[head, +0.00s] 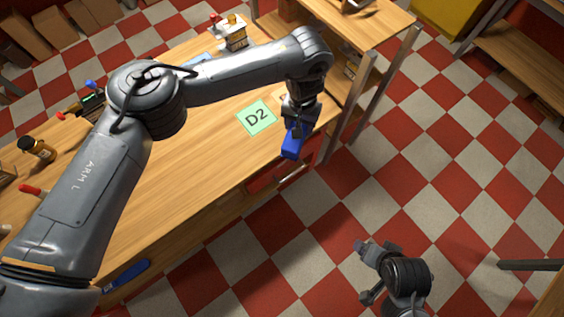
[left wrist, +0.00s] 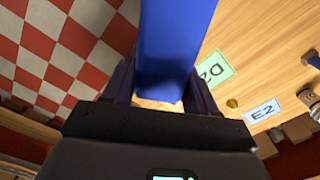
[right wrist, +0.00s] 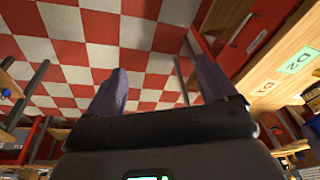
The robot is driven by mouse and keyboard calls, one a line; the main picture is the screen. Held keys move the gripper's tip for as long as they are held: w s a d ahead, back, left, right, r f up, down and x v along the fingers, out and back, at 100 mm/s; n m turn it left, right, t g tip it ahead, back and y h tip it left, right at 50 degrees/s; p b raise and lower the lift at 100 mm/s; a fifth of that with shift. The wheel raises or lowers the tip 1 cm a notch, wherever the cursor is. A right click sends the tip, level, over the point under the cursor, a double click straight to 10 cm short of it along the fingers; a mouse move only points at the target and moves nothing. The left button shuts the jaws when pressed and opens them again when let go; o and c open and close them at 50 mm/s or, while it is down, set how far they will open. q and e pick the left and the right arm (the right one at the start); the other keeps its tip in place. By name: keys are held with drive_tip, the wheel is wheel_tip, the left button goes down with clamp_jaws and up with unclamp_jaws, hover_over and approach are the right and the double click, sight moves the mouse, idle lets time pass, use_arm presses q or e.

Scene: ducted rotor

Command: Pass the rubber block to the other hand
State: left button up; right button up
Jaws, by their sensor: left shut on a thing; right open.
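The blue rubber block (head: 292,143) is held in my left gripper (head: 297,124), near the bench's front edge by the green D2 label. In the left wrist view the block (left wrist: 172,50) stands between the two fingers, which close on its sides. My right gripper (head: 372,249) is low at the bottom right of the head view, over the checkered floor and well apart from the block. In the right wrist view the right fingers (right wrist: 158,90) are spread with nothing between them.
The wooden bench (head: 190,190) carries a green D2 label (head: 257,117), bottles and small items. A shelf unit with metal posts (head: 372,95) stands right of the block. Open checkered floor (head: 330,215) lies between the bench and my right gripper.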

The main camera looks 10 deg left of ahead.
drive_tip(key=s+a+f+m+g+y, duration=0.1)
drive_tip(key=s+a+m, duration=0.1)
drive_tip(key=a, duration=0.4)
drive_tip(key=s+a+f+m+g, duration=0.2)
drive_tip(key=a+m, duration=0.1)
drive_tip(key=a, duration=0.3)
drive_tip(key=a+r+t, duration=0.1)
drive_tip(key=a+r, duration=0.1)
drive_tip(key=a, duration=0.9)
drive_tip(key=n+t+h, duration=0.3)
drive_tip(key=n+t, duration=0.3)
drive_tip(key=t, duration=0.6)
approach(295, 144)
drive_tip(key=shift+t, duration=0.3)
drive_tip(key=x, duration=0.3)
drive_tip(key=f+x, duration=0.1)
drive_tip(key=x, duration=0.7)
drive_tip(key=shift+s+f, duration=0.25)
drive_tip(key=shift+s, duration=0.05)
